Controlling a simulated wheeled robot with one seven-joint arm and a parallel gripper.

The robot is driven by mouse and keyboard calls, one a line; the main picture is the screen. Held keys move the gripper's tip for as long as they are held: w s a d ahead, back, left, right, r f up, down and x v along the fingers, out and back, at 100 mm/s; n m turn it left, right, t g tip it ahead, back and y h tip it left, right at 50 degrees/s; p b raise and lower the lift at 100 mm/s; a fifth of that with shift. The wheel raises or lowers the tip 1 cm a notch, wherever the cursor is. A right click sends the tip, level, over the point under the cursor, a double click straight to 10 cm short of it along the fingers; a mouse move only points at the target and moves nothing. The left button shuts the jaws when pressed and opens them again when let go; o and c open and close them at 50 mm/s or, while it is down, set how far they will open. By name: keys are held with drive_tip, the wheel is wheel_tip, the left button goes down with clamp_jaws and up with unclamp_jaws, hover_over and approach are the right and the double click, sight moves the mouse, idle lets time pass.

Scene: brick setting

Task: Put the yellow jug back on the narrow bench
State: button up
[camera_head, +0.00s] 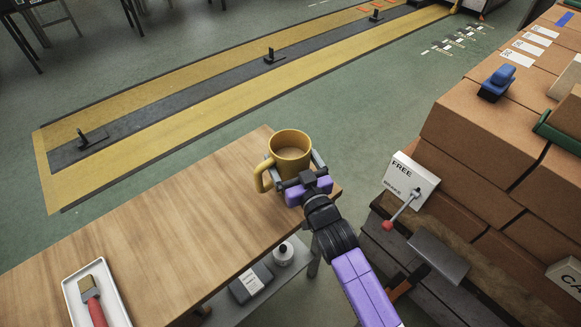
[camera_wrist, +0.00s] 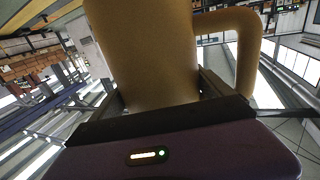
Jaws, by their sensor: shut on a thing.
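The yellow jug (camera_head: 291,141) is upright, with its handle towards the left, over the far right end of the wooden-topped bench (camera_head: 170,220). I cannot tell whether its base touches the bench top. My gripper (camera_head: 296,170) is shut on the jug, with a finger on either side of its body. In the wrist view the jug (camera_wrist: 150,50) fills the middle, its handle at the right. The gripper body (camera_wrist: 170,145) lies below it and its fingers are partly hidden. The jug's base is hidden in the head view.
A white tray (camera_head: 68,290) with a red-handled brush (camera_head: 93,300) is at the bench's near left. The bench's middle is clear.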

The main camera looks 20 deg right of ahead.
sight(283, 154)
drive_tip(key=shift+f+b, duration=0.85)
drive_tip(key=shift+f, duration=0.9)
drive_tip(key=shift+f, duration=0.15)
drive_tip(key=shift+f, duration=0.1)
drive_tip(key=o, duration=1.2)
drive_tip(key=shift+o, duration=0.2)
drive_tip(key=shift+s+f+b, duration=0.1)
drive_tip(key=shift+s+b, duration=0.05)
drive_tip(key=shift+b, duration=0.2)
drive_tip(key=s+b, duration=0.2)
drive_tip(key=s, duration=0.4)
drive_tip(key=shift+d+f, duration=0.1)
drive_tip(key=shift+d, duration=0.05)
drive_tip(key=shift+s, duration=0.75)
